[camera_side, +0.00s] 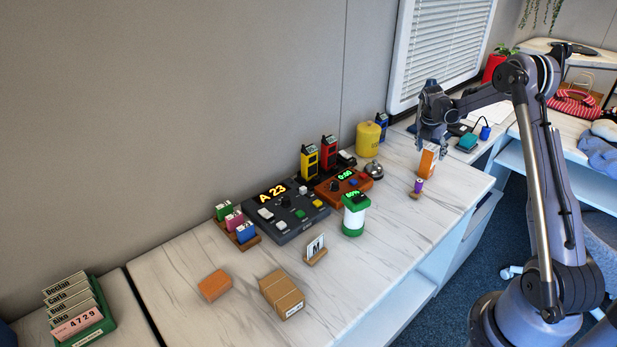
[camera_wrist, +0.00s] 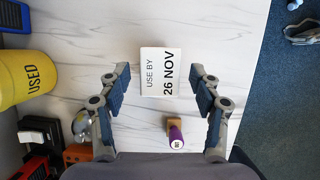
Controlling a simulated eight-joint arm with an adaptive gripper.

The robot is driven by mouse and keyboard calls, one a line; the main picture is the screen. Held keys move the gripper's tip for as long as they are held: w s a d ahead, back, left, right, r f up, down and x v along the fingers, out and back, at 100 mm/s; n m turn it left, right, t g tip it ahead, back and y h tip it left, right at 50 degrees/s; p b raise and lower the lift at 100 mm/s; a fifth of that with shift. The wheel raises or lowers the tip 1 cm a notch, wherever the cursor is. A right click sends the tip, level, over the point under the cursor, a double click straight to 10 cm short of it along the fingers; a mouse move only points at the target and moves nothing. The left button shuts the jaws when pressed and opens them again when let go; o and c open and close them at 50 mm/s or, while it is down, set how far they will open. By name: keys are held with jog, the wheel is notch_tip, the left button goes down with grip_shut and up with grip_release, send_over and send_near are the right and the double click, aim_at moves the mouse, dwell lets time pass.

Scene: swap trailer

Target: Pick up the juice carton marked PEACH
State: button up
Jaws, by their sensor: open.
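An orange and white carton (camera_side: 427,162) stands upright on the marble-look counter, below my gripper in the side view. In the wrist view its white top (camera_wrist: 160,72) reads "USE BY 26 NOV"; no PEACH marking is legible in either view. My gripper (camera_side: 431,142) is open and points down at the carton. In the wrist view the fingers (camera_wrist: 160,80) stand to the left and right of the carton top, with a gap on each side. The side view does not show clearly how far the fingertips reach down beside it.
A purple-topped item on a wooden stand (camera_side: 417,187) is close to the carton; it also shows in the wrist view (camera_wrist: 175,135). A yellow "USED" canister (camera_side: 367,140) and a silver bell (camera_side: 374,170) stand to the left. Bare counter (camera_side: 455,195) lies towards the front edge.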

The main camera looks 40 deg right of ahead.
jog(key=shift+d+x, duration=0.2)
jog(key=shift+x, duration=2.45)
jog(key=shift+r, duration=0.1)
grip_shut()
